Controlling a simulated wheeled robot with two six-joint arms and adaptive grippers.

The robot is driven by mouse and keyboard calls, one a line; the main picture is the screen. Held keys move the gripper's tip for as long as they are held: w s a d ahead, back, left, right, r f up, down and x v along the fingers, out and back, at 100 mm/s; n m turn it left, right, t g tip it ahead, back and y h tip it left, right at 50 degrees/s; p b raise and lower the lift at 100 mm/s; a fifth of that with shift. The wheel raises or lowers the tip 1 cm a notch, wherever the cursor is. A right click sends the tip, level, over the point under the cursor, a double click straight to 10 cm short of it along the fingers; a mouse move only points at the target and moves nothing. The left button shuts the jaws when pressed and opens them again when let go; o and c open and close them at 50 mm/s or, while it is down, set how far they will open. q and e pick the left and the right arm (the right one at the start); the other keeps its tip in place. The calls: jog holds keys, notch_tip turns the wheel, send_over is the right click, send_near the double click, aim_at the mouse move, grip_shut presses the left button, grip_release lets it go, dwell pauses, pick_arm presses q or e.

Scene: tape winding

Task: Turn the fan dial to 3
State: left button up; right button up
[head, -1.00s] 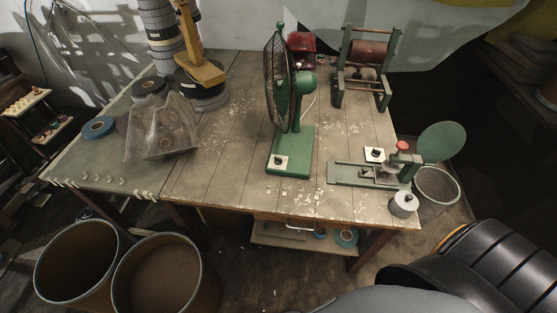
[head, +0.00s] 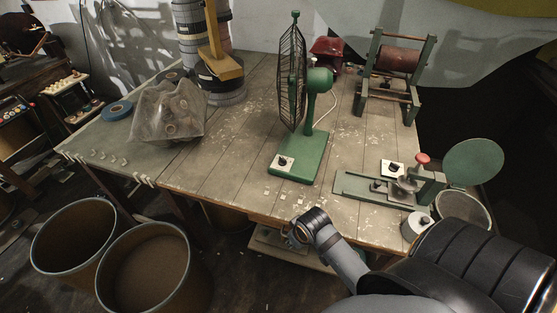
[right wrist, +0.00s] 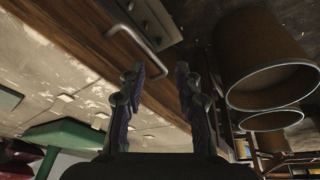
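The green desk fan (head: 293,82) stands upright on the wooden table, its cage seen nearly edge-on. Its dial (head: 284,162) is a dark knob on a white square plate at the front of the green base; I cannot read its setting. My right gripper (head: 297,232) is at the table's front edge, below and apart from the dial. In the right wrist view my right gripper (right wrist: 161,72) has its two fingers apart with nothing between them. A green part of the fan (right wrist: 65,134) shows at lower left there; the dial is not visible there. My left gripper is out of view.
A green device with a second dial (head: 393,168) stands at the table's right, beside a roller stand (head: 391,70). A drawer handle (right wrist: 148,36) is near my right gripper. Two bins (head: 75,240) stand on the floor.

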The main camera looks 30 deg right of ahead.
jog(key=shift+n+y, duration=0.3)
jog(key=shift+n, duration=0.3)
jog(key=w+d+r, duration=0.1)
jog(key=w+r, duration=0.1)
jog(key=w, duration=0.2)
jog(key=w+d+r, duration=0.1)
jog(key=w+r, duration=0.2)
jog(key=w, duration=0.1)
jog(key=w+d+r, duration=0.1)
jog(key=w+r, duration=0.2)
jog(key=w, duration=0.1)
jog(key=shift+w+d+r+b, duration=0.15)
jog(key=shift+d+r+b, duration=0.05)
jog(key=shift+d+b, duration=0.1)
jog(key=w+d+r, duration=0.4)
jog(key=w, duration=0.1)
send_near(282, 158)
jog(key=shift+m+t+y, duration=0.3)
jog(key=shift+m+t, duration=0.1)
jog(key=x, duration=0.8)
jog(key=shift+s+d+f, duration=0.25)
jog(key=shift+s+f, duration=0.05)
grip_shut()
